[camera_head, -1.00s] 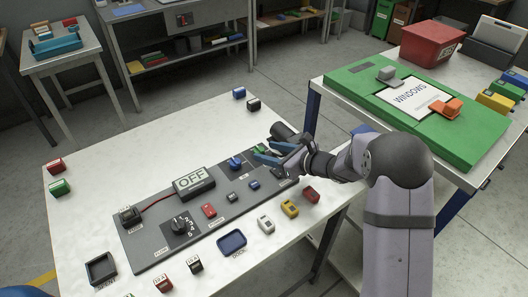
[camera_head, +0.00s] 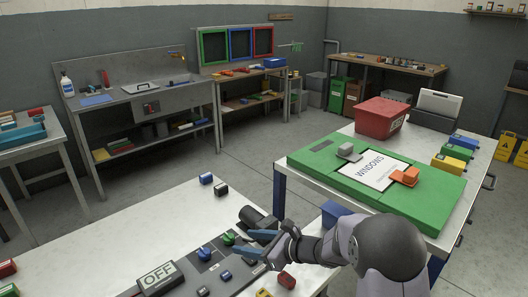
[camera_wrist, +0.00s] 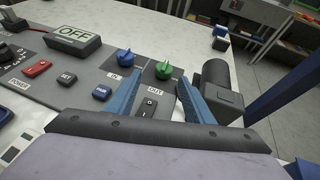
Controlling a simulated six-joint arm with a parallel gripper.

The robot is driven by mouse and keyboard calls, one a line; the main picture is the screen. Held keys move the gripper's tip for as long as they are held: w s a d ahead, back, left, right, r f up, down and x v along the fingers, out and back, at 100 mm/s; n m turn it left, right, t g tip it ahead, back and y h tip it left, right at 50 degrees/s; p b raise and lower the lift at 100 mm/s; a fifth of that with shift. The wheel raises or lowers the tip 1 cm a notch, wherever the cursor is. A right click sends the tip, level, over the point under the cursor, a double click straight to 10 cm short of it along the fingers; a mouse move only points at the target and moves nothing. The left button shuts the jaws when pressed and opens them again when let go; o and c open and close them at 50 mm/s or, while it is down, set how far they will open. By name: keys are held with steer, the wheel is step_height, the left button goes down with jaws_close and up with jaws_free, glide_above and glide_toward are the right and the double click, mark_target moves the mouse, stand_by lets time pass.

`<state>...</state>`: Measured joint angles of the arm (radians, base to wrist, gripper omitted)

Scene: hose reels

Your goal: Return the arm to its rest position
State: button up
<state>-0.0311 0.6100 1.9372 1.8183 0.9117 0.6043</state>
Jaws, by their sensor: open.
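My gripper (camera_head: 258,242) is above the right end of the grey control panel (camera_head: 218,268) on the white table. Its two blue fingers are apart with nothing between them. In the wrist view my gripper (camera_wrist: 158,95) points toward a green knob (camera_wrist: 163,71) marked OUT, with a blue knob (camera_wrist: 125,57) to its left. The OFF display (camera_wrist: 75,38) stands farther left on the panel. My arm reaches in from the lower right of the head view.
A second table (camera_head: 438,227) at the right holds a green board (camera_head: 310,165) and a red bin (camera_head: 383,117). Small blocks (camera_head: 206,178) sit on the white table's far edge. A sink bench (camera_head: 130,90) and shelves stand behind. Open floor lies between.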

steer(key=s+n+g+p, duration=0.1)
steer(key=s+n, duration=0.1)
steer(key=s, duration=0.1)
steer(key=s+d+r+n+g+p, duration=0.1)
steer(key=s+n, duration=0.1)
steer(key=s, duration=0.1)
steer(key=s+n+g+h, duration=0.1)
steer(key=s+n+g, duration=0.1)
steer(key=s, duration=0.2)
steer(key=shift+s+d+r+n+p, duration=0.1)
steer(key=shift+d+r+n+p, duration=0.05)
steer(key=shift+r+n+p, duration=0.2)
steer(key=s+d+n, duration=0.1)
steer(key=s, duration=0.1)
steer(key=s+d+n+g+h+p, duration=0.1)
steer(key=s+n, duration=0.1)
steer(key=s+d+n+h, duration=0.1)
steer(key=s, duration=0.1)
steer(key=shift+s+d+r+n+g+p, duration=0.1)
steer(key=shift+s+d+n+g+p, duration=0.05)
steer(key=shift+s+n+g+p, duration=0.25)
steer(key=s+d+r+n+g+h+p, duration=0.1)
steer(key=s+d+n+h+p, duration=0.3)
steer(key=s+d+n+h, duration=0.4)
steer(key=s+d+r+n, duration=0.1)
steer(key=s+d+n, duration=0.3)
steer(key=d, duration=0.4)
steer(key=shift+s+d+r, duration=0.2)
steer(key=shift+s, duration=0.2)
